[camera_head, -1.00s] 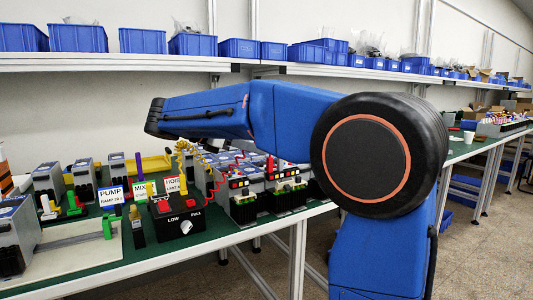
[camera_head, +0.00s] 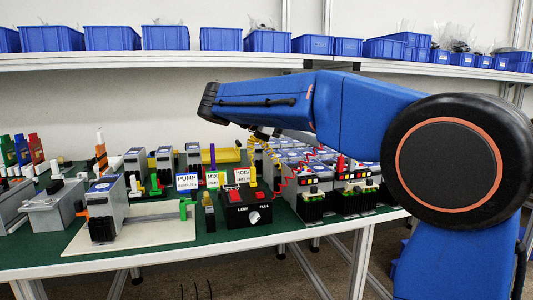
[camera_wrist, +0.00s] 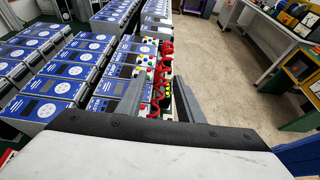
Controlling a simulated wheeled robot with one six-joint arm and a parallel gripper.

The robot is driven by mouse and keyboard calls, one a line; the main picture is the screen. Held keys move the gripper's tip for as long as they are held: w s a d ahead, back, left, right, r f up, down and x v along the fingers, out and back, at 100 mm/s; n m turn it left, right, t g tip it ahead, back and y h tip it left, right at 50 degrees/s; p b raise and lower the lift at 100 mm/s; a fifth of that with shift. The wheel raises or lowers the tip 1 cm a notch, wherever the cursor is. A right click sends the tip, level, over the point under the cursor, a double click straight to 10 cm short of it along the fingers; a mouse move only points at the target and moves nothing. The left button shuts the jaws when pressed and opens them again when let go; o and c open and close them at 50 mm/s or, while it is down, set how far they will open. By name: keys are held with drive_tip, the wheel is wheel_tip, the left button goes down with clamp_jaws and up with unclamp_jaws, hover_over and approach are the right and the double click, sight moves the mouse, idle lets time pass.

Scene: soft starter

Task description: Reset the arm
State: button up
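My blue arm (camera_head: 350,110) reaches leftward above the green bench in the head view. My gripper is mostly hidden behind the arm there. In the wrist view my gripper (camera_wrist: 159,88) shows two grey fingers spread apart with nothing held between them. Beyond the fingers lie rows of blue-topped grey units (camera_wrist: 75,70) and red coiled wires (camera_wrist: 160,78). I cannot tell how high the fingers are above them.
The green bench (camera_head: 165,254) carries a black LOW/FULL control box (camera_head: 246,208), a white board (camera_head: 160,232) and several grey units. Blue bins (camera_head: 220,39) stand on the shelf above. Open floor (camera_wrist: 215,75) and another bench (camera_wrist: 265,35) show in the wrist view.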

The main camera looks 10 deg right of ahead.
drive_tip(key=s+d+f+m+t+y, duration=0.1)
drive_tip(key=s+d+f+m+y, duration=0.2)
drive_tip(key=s+f, duration=0.5)
drive_tip(key=s+d+f+m+y, duration=0.3)
drive_tip(key=s+f+m+y, duration=0.1)
drive_tip(key=s+f, duration=0.4)
drive_tip(key=s+a+f+m+t+y, duration=0.1)
drive_tip(key=s+a+f+m+y, duration=0.1)
drive_tip(key=s+f+m, duration=0.3)
drive_tip(key=s+a+f+m+t+y, duration=0.2)
drive_tip(key=s+f+m, duration=0.4)
drive_tip(key=f, duration=0.6)
drive_tip(key=s+a+y, duration=0.1)
drive_tip(key=s+y, duration=0.1)
drive_tip(key=shift+s+a, duration=0.35)
